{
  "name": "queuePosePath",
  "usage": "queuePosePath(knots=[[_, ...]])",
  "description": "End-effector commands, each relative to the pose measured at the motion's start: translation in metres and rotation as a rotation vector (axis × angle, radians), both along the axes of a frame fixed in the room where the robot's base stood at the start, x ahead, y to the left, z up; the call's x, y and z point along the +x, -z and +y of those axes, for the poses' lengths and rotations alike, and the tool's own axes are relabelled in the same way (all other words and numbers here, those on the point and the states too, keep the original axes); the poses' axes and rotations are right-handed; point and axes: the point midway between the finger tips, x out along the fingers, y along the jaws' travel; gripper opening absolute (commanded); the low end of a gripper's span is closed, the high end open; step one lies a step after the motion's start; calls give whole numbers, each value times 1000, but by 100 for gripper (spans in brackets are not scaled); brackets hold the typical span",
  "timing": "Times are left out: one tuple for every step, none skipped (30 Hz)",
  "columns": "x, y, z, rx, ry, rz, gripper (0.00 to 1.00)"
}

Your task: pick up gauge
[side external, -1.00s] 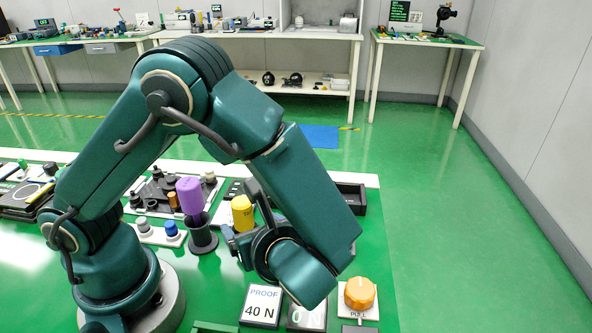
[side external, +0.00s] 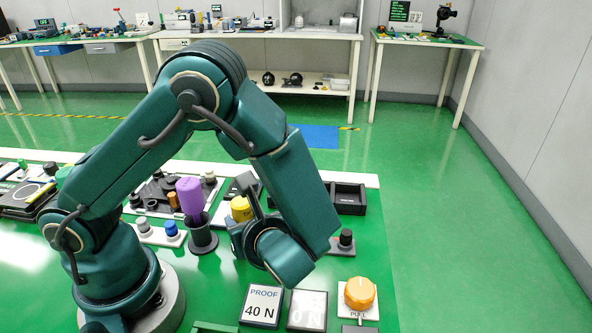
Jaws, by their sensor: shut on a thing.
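My gripper (side external: 238,233) is low over the green bench, beside and in front of a yellow cylinder (side external: 241,206) and right of a black cup. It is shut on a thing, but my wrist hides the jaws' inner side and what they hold. I cannot make out a gauge for certain in this view. The yellow cylinder's lower part is hidden behind my gripper, and I cannot tell whether they touch.
A purple cylinder (side external: 190,195) stands in the black cup (side external: 203,238). In front are a "PROOF 40 N" plate (side external: 261,306), a "0 N" plate (side external: 308,311) and an orange knob (side external: 360,292). A black knob (side external: 346,238) stands right. An open black tray (side external: 347,199) lies behind.

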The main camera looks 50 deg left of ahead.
Motion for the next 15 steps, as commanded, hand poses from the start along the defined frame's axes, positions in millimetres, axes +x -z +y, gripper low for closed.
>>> queuePosePath(knots=[[0,0,0,0,0,0,0],[0,0,0,0,0,0,0],[0,0,0,0,0,0,0],[0,0,0,0,0,0,0],[0,-1,0,0,0,0,0],[0,-1,0,0,0,-1,0],[0,-2,0,0,0,-1,0],[0,-3,0,0,0,-2,0],[0,-5,0,-1,0,-2,0],[0,-7,0,0,0,-2,0],[0,-9,0,0,0,-2,0],[1,-13,0,-1,0,-4,0],[1,-15,0,-2,0,-4,0],[1,-18,0,-2,0,-3,0],[1,-22,0,-2,0,-6,0]])
